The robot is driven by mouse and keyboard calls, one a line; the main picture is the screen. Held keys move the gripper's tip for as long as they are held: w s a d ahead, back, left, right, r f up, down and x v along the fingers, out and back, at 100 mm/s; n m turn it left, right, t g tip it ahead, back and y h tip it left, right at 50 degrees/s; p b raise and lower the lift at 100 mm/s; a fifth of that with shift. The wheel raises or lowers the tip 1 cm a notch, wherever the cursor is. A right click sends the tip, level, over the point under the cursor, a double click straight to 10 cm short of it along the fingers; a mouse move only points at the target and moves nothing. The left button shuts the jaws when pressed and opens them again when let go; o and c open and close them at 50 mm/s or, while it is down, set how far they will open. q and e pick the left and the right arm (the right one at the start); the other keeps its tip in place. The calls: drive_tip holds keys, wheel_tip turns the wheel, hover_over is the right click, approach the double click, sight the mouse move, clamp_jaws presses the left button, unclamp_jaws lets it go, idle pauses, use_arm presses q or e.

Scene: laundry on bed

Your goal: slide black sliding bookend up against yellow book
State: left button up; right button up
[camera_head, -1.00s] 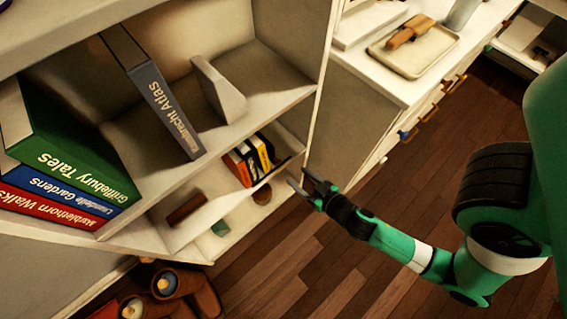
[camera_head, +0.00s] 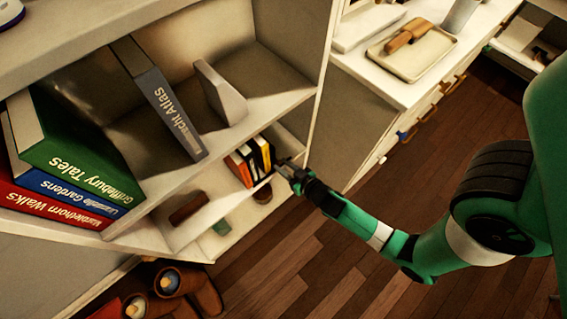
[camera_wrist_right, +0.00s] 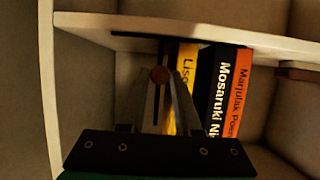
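The yellow book (camera_wrist_right: 187,62) stands upright at the left end of a short row in the right wrist view. It also shows in the head view (camera_head: 257,157), on the lower shelf. The black sliding bookend (camera_wrist_right: 163,52) is a thin dark upright plate with a round brown knob, just left of the yellow book; any gap between them is hard to judge. My right gripper (camera_wrist_right: 166,82) is at the shelf front, its fingers apart on either side of the knob and the plate's edge. Whether they touch it is unclear. My left gripper is not in view.
A black book (camera_wrist_right: 221,90) and an orange book (camera_wrist_right: 241,88) stand right of the yellow one. The shelf board (camera_wrist_right: 90,22) runs close above my fingers. The cubby's left wall (camera_wrist_right: 50,90) is near, with free room between it and the bookend.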

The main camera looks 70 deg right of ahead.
clamp_jaws()
idle(0.9)
drive_tip(key=shift+w+f+b, duration=0.1)
drive_tip(key=shift+b, duration=0.4)
drive_tip(key=shift+a, duration=0.15)
drive_tip(key=o, duration=0.8)
unclamp_jaws()
drive_tip(key=shift+c, duration=0.2)
